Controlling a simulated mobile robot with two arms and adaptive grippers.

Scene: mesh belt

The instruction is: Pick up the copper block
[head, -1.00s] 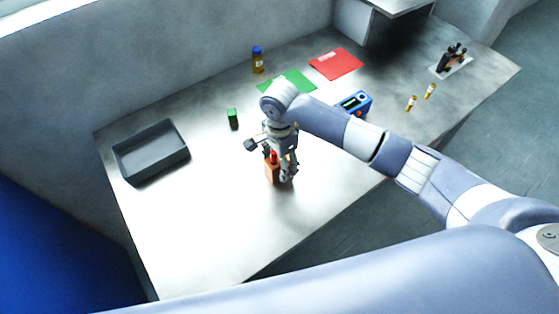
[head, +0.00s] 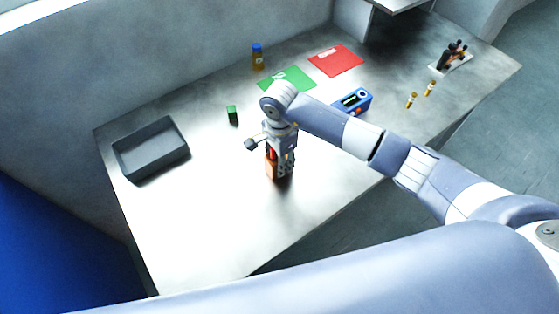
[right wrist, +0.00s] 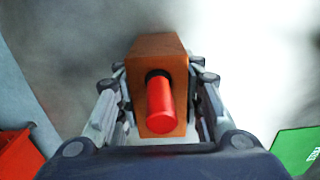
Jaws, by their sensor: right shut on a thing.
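The copper block (head: 271,172) is a small orange-brown block with a red cylindrical knob on it, upright at the front middle of the metal table. It also shows in the right wrist view (right wrist: 160,50), with the red knob (right wrist: 160,106) pointing toward the camera. My right gripper (head: 281,168) is at the block from above, its fingers on both sides of it and shut on it. The gripper hides part of the block in the head view. I cannot tell any gap between block and table. My left gripper is not in view.
A dark grey tray (head: 152,172) is at the left. A green block (head: 232,113), an amber bottle (head: 257,58), green mat (head: 296,75), red mat (head: 336,61) and blue device (head: 353,101) lie behind. Two vials and a tool holder (head: 450,66) stand right. The front left table is clear.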

